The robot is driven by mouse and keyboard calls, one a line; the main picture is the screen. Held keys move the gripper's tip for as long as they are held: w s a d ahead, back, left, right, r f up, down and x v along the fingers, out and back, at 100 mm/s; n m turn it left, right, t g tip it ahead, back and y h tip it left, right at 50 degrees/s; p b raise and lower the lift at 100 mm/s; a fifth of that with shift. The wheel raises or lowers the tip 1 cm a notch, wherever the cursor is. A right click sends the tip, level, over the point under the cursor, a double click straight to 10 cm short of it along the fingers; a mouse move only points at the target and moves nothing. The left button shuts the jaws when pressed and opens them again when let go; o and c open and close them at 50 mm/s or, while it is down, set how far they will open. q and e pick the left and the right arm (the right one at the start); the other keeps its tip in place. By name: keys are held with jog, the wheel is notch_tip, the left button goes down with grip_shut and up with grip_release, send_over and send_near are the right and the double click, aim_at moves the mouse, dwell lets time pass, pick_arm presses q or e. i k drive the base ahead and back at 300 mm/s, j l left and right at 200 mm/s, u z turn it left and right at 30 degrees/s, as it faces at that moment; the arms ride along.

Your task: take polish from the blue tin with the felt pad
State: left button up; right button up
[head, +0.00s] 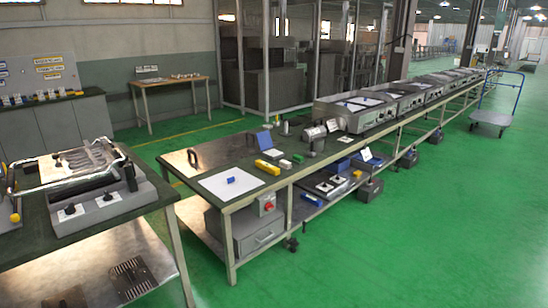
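On the workbench (236,155), a small dark blue piece (231,180) lies on a white sheet (218,188) near the left end. A larger blue upright item (264,140) stands behind a yellow block (267,167). I cannot tell which blue item, if any, is the polish tin. A small green and white block (285,164) lies right of the yellow block. I cannot make out the felt pad. Neither of my grippers is in view.
A nearer table at left carries a grey appliance (98,207) with a metal bar. Metal units (352,113) line the long bench to the right. Blue items and trays sit on its lower shelf. A blue-handled cart (490,118) stands at right. Green floor is open at front right.

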aim_at(283, 164)
jog(key=i+l, duration=0.2)
jog(key=i, duration=0.25)
jog(key=i+l, duration=0.15)
jog(key=i, duration=0.35)
jog(key=i+l, duration=0.2)
jog(key=i, duration=0.25)
jog(key=i+l, duration=0.2)
jog(key=i, duration=0.25)
